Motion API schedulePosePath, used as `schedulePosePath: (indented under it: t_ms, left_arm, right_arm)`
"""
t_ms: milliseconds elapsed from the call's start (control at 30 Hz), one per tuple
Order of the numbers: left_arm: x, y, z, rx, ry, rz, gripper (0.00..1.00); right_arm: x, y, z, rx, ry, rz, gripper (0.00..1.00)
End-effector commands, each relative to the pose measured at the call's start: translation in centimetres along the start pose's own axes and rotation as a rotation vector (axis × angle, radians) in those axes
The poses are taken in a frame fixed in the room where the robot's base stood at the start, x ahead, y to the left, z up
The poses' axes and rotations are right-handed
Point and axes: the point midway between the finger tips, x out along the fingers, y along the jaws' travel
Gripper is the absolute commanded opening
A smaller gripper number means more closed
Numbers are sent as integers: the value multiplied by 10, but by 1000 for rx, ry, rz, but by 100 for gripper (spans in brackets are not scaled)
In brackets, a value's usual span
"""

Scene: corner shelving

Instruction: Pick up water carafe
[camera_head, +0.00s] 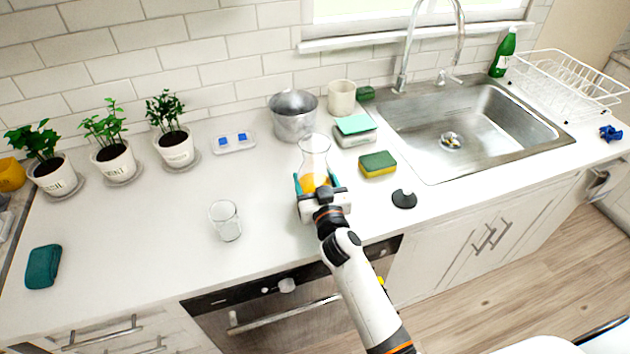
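The water carafe (314,150) is clear glass with a narrow neck and flared rim. It stands upright near the front of the white counter, with orange showing in its lower part. My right gripper (315,182) reaches it from the front, low down. Its two teal fingers are spread apart, one on each side of the carafe's lower body. I cannot tell whether they touch the glass. The gripper's body hides the carafe's base. My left gripper is out of view.
A glass (226,220) stands to the left. A metal pot (293,117) stands behind the carafe. A sponge (378,164), a black stopper (404,198) and the sink (480,130) are to the right. Potted herbs (176,148) line the back left. The front left counter is mostly clear.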

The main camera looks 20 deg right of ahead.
Motion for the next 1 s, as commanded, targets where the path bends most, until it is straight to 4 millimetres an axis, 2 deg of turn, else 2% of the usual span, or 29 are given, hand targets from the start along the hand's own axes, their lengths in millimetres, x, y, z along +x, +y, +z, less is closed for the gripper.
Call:
schedulePosePath:
  t_ms: [333,1000]
  left_arm:
    - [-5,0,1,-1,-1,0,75]
    - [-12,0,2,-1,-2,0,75]
  right_arm:
    - [1,0,18,-1,-9,1,14]
    - [0,0,80,0,-10,2,14]
